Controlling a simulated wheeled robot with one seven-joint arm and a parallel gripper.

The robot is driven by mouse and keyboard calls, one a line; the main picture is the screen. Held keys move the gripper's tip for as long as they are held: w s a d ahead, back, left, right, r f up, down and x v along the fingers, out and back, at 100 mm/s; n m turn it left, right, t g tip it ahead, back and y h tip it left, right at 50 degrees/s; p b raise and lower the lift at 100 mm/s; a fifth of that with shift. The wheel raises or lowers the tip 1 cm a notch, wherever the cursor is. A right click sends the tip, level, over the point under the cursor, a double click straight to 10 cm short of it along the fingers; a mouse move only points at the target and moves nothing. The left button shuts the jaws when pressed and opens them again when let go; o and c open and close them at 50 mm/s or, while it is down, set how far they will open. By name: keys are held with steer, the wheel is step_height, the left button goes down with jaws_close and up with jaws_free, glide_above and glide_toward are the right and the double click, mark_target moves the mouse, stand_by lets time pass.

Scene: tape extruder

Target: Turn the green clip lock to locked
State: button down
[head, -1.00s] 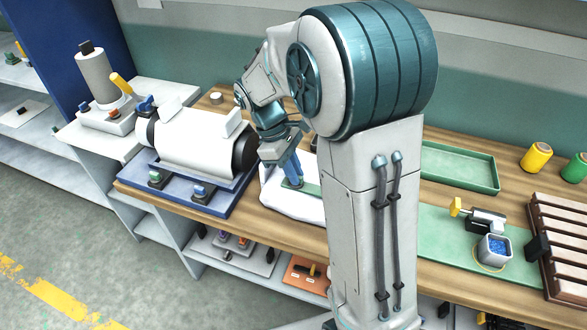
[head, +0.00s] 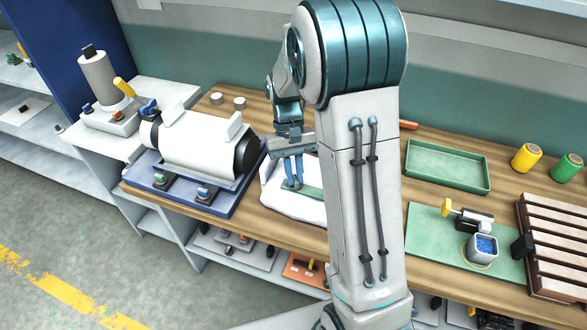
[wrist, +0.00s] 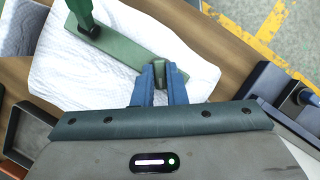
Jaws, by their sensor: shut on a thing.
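The green clip (wrist: 128,38) is a flat green strip lying across a white, wrinkled bag or cloth (wrist: 75,75). It shows partly in the head view (head: 313,191), beside my arm. The green lock (wrist: 159,72) is a small upright tab near one end of the strip. A taller dark green post (wrist: 82,14) stands at the strip's other end. My gripper (wrist: 160,82) has its blue fingers closed around the lock tab, one on each side. In the head view my gripper (head: 293,180) points down onto the clip. The lock itself is mostly hidden there.
A white cylinder machine (head: 195,145) on a blue base stands left of the bag. A green tray (head: 447,168), a green mat (head: 425,226) with a small device, and a brown slatted rack (head: 560,240) lie to the right. My arm hides the table's middle.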

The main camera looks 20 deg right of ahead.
steer(key=m+y, duration=0.1)
steer(key=m, duration=0.2)
steer(key=m+t+y+p, duration=0.1)
steer(key=m, duration=0.3)
steer(key=shift+d+r+y, duration=0.1)
steer(key=shift+d+y, duration=0.05)
steer(key=shift+y, duration=0.15)
stand_by(0.4)
steer(key=c, duration=1.5)
jaws_free()
steer(key=shift+o, duration=0.2)
steer(key=v, duration=1.3)
steer(key=shift+w+r+p, duration=0.15)
steer(key=shift+r+p, duration=0.15)
steer(key=shift+r, duration=0.05)
steer(key=shift+d, duration=0.1)
